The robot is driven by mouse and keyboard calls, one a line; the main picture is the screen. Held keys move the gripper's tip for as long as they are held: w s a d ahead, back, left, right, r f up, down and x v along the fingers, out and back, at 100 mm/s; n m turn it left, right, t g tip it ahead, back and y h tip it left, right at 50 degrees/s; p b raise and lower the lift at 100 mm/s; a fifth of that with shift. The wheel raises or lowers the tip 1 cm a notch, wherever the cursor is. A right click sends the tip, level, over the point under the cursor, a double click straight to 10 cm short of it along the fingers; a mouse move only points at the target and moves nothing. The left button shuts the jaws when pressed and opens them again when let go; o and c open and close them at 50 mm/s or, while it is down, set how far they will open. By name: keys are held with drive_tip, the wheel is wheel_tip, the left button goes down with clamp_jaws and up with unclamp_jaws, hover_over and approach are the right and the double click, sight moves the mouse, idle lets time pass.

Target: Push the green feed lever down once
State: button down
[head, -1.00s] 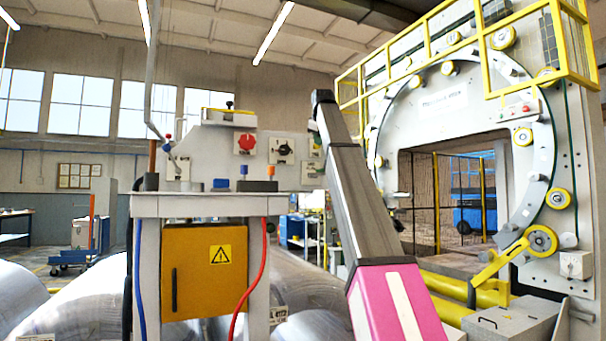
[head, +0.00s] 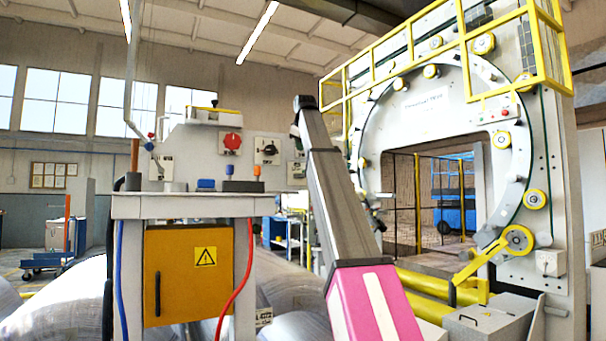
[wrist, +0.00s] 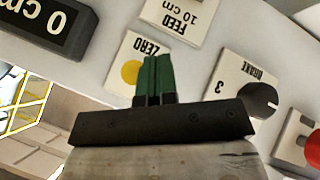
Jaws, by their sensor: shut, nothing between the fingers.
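My gripper (wrist: 157,65) shows in the wrist view as two green fingers pressed together on a dark bar, with nothing between them. It is in front of the pale control panel (wrist: 240,38). The fingertips overlap the edge of the ZERO plate with its yellow button (wrist: 131,73). The FEED 10 cm plate (wrist: 178,18) lies just beyond the tips, upside down in this view. I cannot make out the green feed lever itself in the wrist view. In the head view a small green patch (head: 295,131) shows by my arm's end; I cannot tell whether it is finger or lever.
In the wrist view a BRAKE knob (wrist: 258,98) and a red button (wrist: 313,150) sit to the right, and a dark 0 cm display (wrist: 52,22) to the left. A large ring machine (head: 520,150) with a yellow railing stands right in the head view.

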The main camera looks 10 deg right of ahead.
drive_tip(key=shift+s+f, duration=0.2)
drive_tip(key=shift+f, duration=3.2)
drive_tip(key=shift+d+f, duration=0.1)
drive_tip(key=shift+f, duration=0.3)
drive_tip(key=shift+s+f, duration=0.1)
drive_tip(key=shift+f, duration=0.5)
idle(0.5)
drive_tip(key=shift+r, duration=0.15)
drive_tip(key=shift+r, duration=0.9)
drive_tip(key=shift+w+r, duration=0.15)
drive_tip(key=shift+r, duration=1.1)
drive_tip(key=shift+w+r, duration=0.1)
drive_tip(key=shift+r, duration=1.1)
